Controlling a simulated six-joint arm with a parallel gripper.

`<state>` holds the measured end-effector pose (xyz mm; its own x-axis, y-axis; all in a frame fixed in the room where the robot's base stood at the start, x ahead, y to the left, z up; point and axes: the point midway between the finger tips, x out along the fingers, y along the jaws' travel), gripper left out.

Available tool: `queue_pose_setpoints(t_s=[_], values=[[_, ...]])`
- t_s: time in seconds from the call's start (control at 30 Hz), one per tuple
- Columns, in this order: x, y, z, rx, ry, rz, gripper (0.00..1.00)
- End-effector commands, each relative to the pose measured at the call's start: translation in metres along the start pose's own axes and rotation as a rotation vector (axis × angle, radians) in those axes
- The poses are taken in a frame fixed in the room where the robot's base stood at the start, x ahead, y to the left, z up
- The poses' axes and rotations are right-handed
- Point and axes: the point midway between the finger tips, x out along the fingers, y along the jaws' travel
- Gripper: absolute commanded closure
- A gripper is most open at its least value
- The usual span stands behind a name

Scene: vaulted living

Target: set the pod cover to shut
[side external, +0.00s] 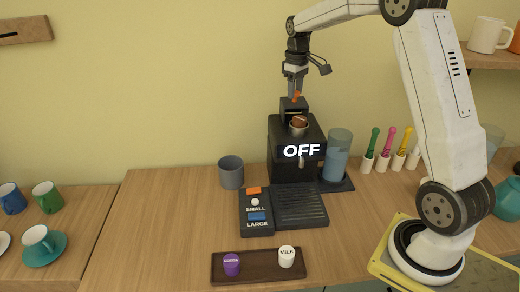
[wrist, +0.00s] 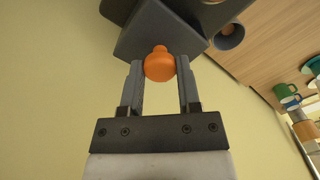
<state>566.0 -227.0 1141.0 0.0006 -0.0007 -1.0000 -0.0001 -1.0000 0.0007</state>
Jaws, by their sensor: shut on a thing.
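The dark coffee machine (side external: 284,165) stands against the wall, with a lit "OFF" on its front. On its top, the dark pod cover (side external: 293,104) stands raised behind a round metal pod holder with a reddish-brown pod (side external: 299,120) in it, so the holder is uncovered. My gripper (side external: 295,92) points down from above and is shut on the cover's orange knob (side external: 296,97). In the wrist view, the two fingers of my gripper (wrist: 160,72) clasp the orange knob (wrist: 159,66), with the dark cover (wrist: 160,35) just beyond it.
A clear bluish water tank (side external: 337,155) stands right of the machine and a grey cup (side external: 231,172) left. A button panel (side external: 256,212) and drip tray (side external: 299,206) lie in front. A brown tray (side external: 259,266) holds purple and white pods. Coloured-handled tools (side external: 388,148) stand at right.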

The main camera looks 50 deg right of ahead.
Motion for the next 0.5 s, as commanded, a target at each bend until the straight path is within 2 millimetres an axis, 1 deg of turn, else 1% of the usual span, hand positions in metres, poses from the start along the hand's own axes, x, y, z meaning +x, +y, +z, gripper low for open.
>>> queue_pose_setpoints(t_s=[0.13,0.27,0.5], values=[[-0.001,-0.001,0.000,0.000,0.002,0.001,1.00],[-0.001,-0.005,0.005,-0.001,0.000,0.000,1.00],[-0.002,-0.023,0.022,-0.001,0.000,0.000,1.00]])
